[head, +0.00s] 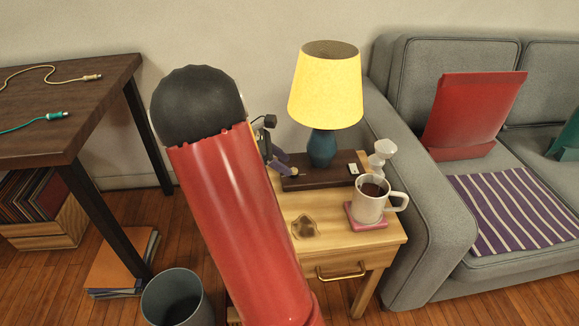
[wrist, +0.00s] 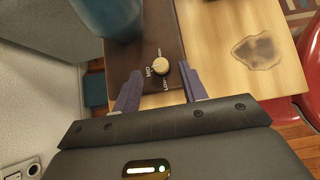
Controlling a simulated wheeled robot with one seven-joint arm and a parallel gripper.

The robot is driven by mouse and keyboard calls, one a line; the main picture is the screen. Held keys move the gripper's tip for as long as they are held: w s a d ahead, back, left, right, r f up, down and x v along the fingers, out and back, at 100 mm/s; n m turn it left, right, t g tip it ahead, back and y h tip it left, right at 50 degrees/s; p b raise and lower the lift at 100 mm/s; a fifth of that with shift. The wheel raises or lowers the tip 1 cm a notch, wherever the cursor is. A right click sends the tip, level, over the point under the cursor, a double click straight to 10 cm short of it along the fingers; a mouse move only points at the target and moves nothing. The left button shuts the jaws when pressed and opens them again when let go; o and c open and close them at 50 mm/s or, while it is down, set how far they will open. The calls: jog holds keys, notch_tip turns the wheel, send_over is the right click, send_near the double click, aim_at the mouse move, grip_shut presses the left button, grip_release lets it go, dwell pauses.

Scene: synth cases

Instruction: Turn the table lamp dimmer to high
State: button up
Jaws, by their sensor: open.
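The table lamp has a lit-looking yellow shade (head: 326,88) and a blue body (head: 321,148) on a dark wooden base (head: 330,171). In the wrist view the blue body shows at the top left (wrist: 108,18). The pale round dimmer knob (wrist: 160,65) sits on the dark base, with small white lettering around it; its setting is hard to read. My gripper (wrist: 160,69) is open, its purple fingers on either side of the knob in the picture, with no clear contact.
A mug (head: 369,207) of dark drink stands on a pink coaster (head: 352,219) at the right of the wooden side table (head: 338,245). A white object (head: 381,153) stands behind it. The grey sofa (head: 408,187) is close on the right. A dark desk (head: 95,95) stands left.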

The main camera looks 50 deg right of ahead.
aim_at(294, 170)
jog(key=shift+x, duration=1.6)
jog(key=shift+c, duration=0.4)
grip_shut()
